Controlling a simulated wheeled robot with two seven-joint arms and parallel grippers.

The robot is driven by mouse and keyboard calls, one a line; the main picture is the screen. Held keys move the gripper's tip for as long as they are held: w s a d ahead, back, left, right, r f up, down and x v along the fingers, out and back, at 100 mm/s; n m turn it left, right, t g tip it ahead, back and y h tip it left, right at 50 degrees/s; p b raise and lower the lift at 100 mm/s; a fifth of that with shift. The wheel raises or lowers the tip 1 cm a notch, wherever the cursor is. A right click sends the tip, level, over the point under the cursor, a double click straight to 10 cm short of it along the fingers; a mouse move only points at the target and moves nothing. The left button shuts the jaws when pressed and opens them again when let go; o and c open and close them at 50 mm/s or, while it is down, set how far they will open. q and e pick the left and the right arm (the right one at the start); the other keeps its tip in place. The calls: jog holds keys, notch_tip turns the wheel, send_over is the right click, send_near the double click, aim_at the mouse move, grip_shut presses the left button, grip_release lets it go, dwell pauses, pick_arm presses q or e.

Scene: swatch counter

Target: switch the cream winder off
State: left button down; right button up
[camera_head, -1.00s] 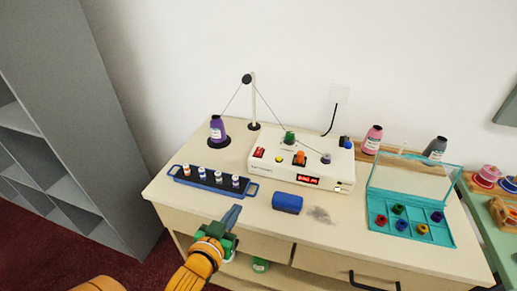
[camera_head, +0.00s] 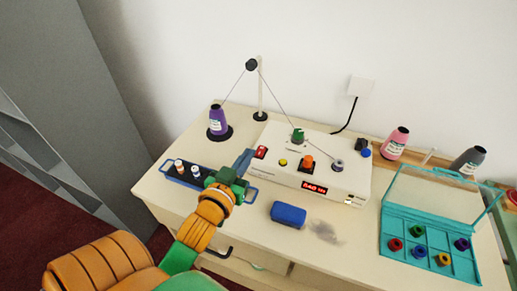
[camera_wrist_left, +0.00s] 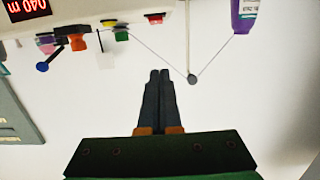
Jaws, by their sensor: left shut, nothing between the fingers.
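The cream winder (camera_head: 300,172) stands on the counter in the middle of the head view. Its red switch (camera_head: 261,152) is at its left end, with a yellow button (camera_head: 283,162), an orange knob (camera_head: 308,161) and a lit red display (camera_head: 314,188).
A purple cone (camera_head: 216,122) and a thread post (camera_head: 260,90) stand behind left. A blue spool rack (camera_head: 176,181) lies partly behind my gripper. A blue block (camera_head: 288,215) lies in front of the winder. A teal open case (camera_head: 432,232) is at right.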

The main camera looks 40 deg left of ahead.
pick_arm(q)
jog(key=p, duration=0.1)
send_over(258, 155)
jog(key=shift+f, duration=0.3)
notch_tip(258, 155, down, 3)
jog(key=shift+f+b, duration=0.2)
jog(key=shift+b, duration=0.15)
jog(key=shift+f, duration=0.45)
